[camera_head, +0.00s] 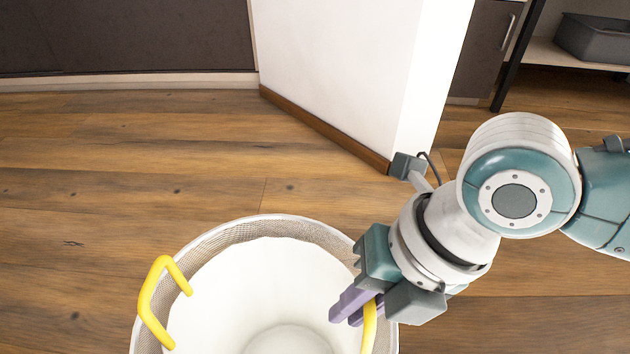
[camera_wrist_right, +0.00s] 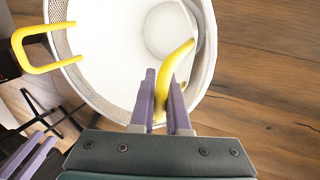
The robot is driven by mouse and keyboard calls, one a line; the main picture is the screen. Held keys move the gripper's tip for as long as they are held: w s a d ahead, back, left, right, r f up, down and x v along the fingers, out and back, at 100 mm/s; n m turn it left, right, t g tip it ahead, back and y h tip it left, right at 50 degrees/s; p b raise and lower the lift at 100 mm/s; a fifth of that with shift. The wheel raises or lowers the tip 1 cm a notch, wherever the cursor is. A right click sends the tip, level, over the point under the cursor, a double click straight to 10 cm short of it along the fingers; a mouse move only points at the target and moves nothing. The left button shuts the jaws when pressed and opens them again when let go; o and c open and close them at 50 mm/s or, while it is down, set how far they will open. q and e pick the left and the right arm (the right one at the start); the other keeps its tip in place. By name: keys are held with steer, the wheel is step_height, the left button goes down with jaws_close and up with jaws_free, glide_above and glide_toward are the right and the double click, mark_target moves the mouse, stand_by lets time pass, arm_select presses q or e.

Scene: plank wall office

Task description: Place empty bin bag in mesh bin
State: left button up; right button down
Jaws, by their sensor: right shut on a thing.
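The mesh bin (camera_head: 217,240) stands on the floor at the bottom of the head view, its lower part cut off. The white bin bag (camera_head: 230,296) is inside the bin's rim, open at the top, with two yellow handles. One handle (camera_head: 150,303) stands up at the bin's left side. My right gripper (camera_head: 341,316) is at the bin's right rim, shut on the other handle (camera_wrist_right: 172,75). In the wrist view, the bag (camera_wrist_right: 114,52) lines the bin's inside. Purple fingers, apparently my left gripper's (camera_wrist_right: 28,157), show partly at the lower left; their opening is unclear.
A white wall block (camera_head: 345,70) with brown skirting stands behind the bin. A dark cabinet (camera_head: 488,45) and a shelf with a grey box (camera_head: 595,38) are at the back right. The wooden floor (camera_head: 80,200) left of the bin is clear.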

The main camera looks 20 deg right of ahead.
steer(key=c, duration=0.9)
jaws_free()
steer(key=shift+r, duration=0.1)
steer(key=p+v, duration=0.7)
steer(key=v, duration=0.4)
steer(key=s+a+r+m+t, duration=0.2)
steer(key=s+a+r+m, duration=0.15)
steer(key=m, duration=0.85)
steer(key=s+d+m+h, duration=0.3)
steer(key=s+d+m, duration=0.2)
steer(key=m, duration=1.3)
steer(key=d, duration=0.3)
steer(key=shift+d+m+h, duration=0.3)
steer(key=shift+d+h, duration=0.1)
